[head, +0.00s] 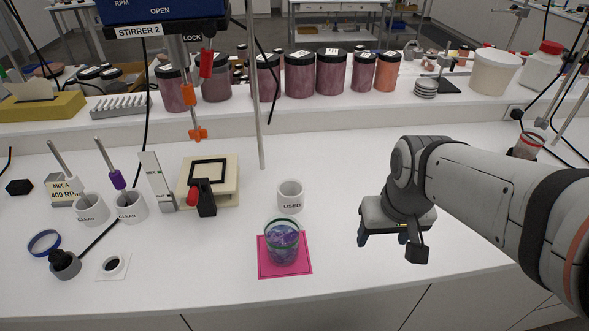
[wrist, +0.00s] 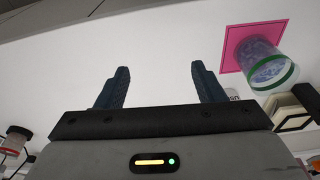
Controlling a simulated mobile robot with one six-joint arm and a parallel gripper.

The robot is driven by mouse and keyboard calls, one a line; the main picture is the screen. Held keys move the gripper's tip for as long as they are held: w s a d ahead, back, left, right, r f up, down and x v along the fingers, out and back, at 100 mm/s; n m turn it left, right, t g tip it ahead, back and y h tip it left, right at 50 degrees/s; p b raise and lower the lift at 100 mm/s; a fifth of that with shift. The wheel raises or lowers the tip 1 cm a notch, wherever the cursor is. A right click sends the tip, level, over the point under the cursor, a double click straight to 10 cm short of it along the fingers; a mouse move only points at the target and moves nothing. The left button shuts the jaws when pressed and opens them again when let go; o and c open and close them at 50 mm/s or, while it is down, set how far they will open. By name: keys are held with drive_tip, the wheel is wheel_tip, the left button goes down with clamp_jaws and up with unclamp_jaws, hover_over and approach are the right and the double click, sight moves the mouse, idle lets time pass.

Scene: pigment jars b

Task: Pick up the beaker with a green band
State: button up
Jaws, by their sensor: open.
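The beaker with a green band (head: 282,246) stands upright on a pink square mat (head: 298,268) near the front of the bench in the head view. It is clear glass with purple-blue contents and a green ring near its top. In the wrist view the beaker (wrist: 270,68) shows at the upper right on the pink mat (wrist: 236,36). My gripper (head: 391,236) is to the right of the beaker and apart from it, above the white bench. In the wrist view my gripper (wrist: 162,82) is open, with nothing between its two dark fingers.
A white cup marked USED (head: 291,196) stands just behind the beaker. A cream device with a black frame (head: 209,178) and two cups marked CLEAN (head: 91,209) are to the left. A thin metal rod (head: 256,100) rises behind. The bench between gripper and mat is clear.

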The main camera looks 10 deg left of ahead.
sight(282, 238)
drive_tip(key=o, duration=0.5)
drive_tip(key=w+a+n+p, duration=0.1)
drive_tip(key=a, duration=0.2)
drive_tip(key=w+a+n+g+p, duration=0.1)
drive_tip(key=w+a, duration=0.1)
drive_tip(key=a, duration=0.2)
drive_tip(key=w+a+n+p, duration=0.1)
drive_tip(key=a+n+p, duration=0.1)
drive_tip(key=a, duration=0.2)
drive_tip(key=shift+w+r+g, duration=0.3)
drive_tip(key=shift+w, duration=0.05)
drive_tip(key=shift+o, duration=0.9)
drive_tip(key=a+f+n+p, duration=0.2)
drive_tip(key=a, duration=0.6)
drive_tip(key=shift+a+f+n+g, duration=0.2)
drive_tip(key=shift+n+g, duration=0.1)
drive_tip(key=shift+g, duration=0.1)
drive_tip(key=shift+s+a+f+p, duration=0.1)
drive_tip(key=shift+f+p, duration=0.9)
drive_tip(key=shift+f, duration=2.95)
